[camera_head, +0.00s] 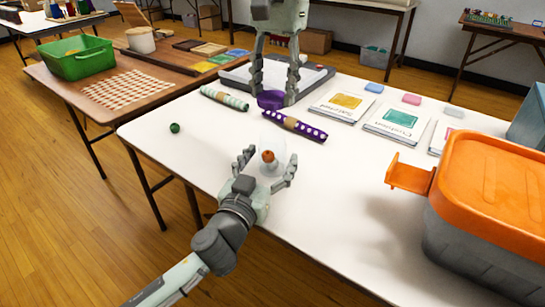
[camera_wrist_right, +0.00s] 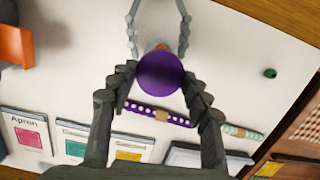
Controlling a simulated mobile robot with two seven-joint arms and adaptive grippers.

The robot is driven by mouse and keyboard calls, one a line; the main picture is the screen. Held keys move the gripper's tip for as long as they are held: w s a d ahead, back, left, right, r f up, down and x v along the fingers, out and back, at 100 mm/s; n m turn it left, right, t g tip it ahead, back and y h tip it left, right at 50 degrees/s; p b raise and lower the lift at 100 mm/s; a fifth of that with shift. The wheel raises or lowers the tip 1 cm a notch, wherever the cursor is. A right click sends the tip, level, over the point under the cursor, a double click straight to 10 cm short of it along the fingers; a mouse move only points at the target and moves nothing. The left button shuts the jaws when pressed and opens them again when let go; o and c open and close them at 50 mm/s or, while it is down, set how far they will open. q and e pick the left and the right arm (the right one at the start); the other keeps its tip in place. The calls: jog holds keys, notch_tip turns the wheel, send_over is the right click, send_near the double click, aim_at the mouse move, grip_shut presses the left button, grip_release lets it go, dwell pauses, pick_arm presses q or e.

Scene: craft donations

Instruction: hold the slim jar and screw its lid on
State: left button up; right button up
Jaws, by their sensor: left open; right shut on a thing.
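The slim jar (camera_head: 271,143) is clear and stands on the white table with a small orange-brown thing inside. My left gripper (camera_head: 267,167) is open, low over the table, with its fingers on either side of the jar. The purple lid (camera_head: 270,100) is held by my right gripper (camera_head: 274,92), which is shut on it, above and behind the jar and apart from it. In the right wrist view the lid (camera_wrist_right: 160,75) sits between the fingers (camera_wrist_right: 160,80) and hides most of the jar. The left gripper's fingers (camera_wrist_right: 158,22) show beyond it.
A purple dotted roll (camera_head: 294,125) and a pale green roll (camera_head: 225,98) lie behind the jar. A grey bin with an orange lid (camera_head: 490,180) stands at right. Cards (camera_head: 397,122) lie at the back. The table's front is clear.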

pick_arm(q)
jog(key=shift+c, duration=0.6)
grip_shut()
pick_arm(e)
jog(key=shift+f, duration=2.5)
jog(key=shift+f, duration=0.9)
jog(key=shift+f, duration=0.55)
